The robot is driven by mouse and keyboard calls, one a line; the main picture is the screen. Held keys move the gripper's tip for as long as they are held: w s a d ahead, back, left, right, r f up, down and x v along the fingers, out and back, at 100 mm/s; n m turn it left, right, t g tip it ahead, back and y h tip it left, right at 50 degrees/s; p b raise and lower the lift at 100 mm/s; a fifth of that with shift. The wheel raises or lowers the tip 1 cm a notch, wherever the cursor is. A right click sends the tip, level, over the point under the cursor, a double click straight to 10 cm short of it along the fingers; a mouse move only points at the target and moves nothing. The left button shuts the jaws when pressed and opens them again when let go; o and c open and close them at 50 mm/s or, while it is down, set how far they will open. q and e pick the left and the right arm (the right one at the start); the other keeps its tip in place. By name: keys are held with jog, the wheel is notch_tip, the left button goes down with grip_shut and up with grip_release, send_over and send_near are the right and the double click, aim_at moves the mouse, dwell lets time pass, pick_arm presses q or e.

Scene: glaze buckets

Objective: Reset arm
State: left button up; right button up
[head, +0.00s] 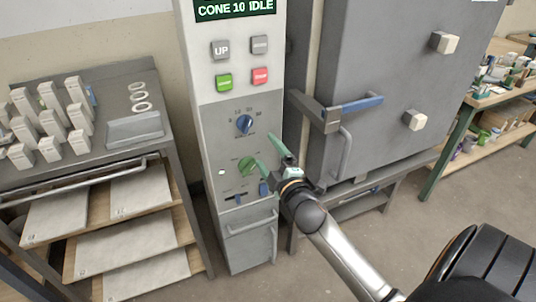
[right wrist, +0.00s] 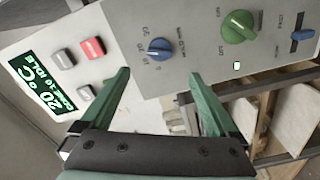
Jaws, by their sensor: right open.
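My right gripper (head: 264,148) is open and empty in front of the kiln control panel (head: 215,120). In the right wrist view its two green fingers (right wrist: 158,76) are spread apart, with the blue dial (right wrist: 159,49) showing just beyond the gap between them. The blue dial also shows in the head view (head: 244,124), above the green dial (head: 247,166). I cannot tell whether a finger touches the panel. My left gripper is not in view.
The grey kiln (head: 385,85) with its blue-handled latch (head: 350,108) stands right of the panel. A rack with shelves (head: 140,240) and white test pieces (head: 45,120) stands left. A workbench (head: 500,95) is at far right. Open floor (head: 450,205) lies before it.

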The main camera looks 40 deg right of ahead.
jog(key=s+a+f+m+g+y+p, duration=0.5)
jog(key=s+a+f+m+g, duration=0.3)
jog(key=s+a+f, duration=1.1)
jog(key=s+f+y, duration=0.1)
jog(key=s+f, duration=0.1)
jog(key=s, duration=0.1)
jog(key=shift+s+a+m+y, duration=0.35)
jog(key=shift+s+m+y, duration=0.05)
jog(key=shift+d, duration=0.1)
